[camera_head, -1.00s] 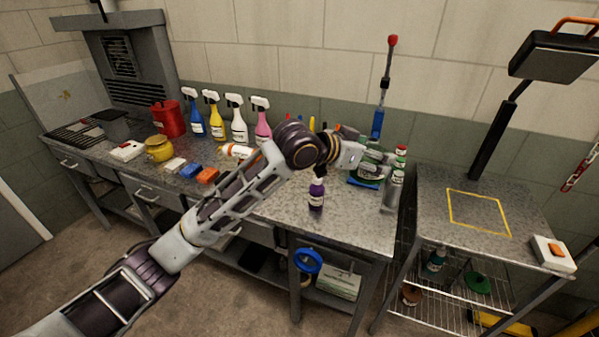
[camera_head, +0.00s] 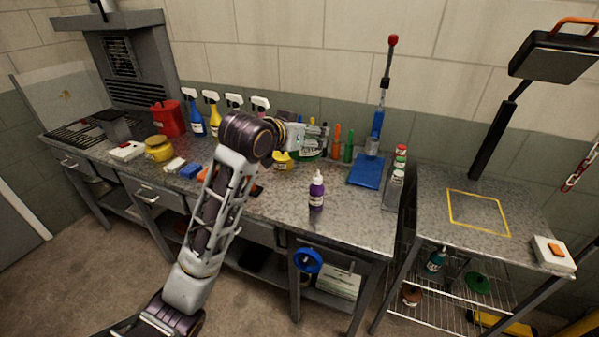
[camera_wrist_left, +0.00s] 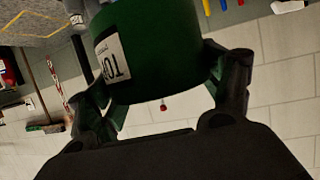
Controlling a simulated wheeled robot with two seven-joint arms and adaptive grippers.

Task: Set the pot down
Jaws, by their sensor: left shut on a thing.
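My left gripper (camera_head: 312,138) is over the back middle of the workbench (camera_head: 345,228). In the left wrist view my left gripper (camera_wrist_left: 160,88) is shut around a dark green pot (camera_wrist_left: 160,45) with a white label, one finger on each side. The green pot (camera_head: 309,152) shows only partly in the head view, behind and below the gripper. I cannot tell whether its base touches the bench. My right gripper is not in view.
A purple bottle (camera_head: 317,190) stands near the front. A blue tray (camera_head: 366,170) lies to the right of the pot. A yellow bottle (camera_head: 282,162) is close on the left, and orange and green tools (camera_head: 347,145) stand behind. The bench's front right is clear.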

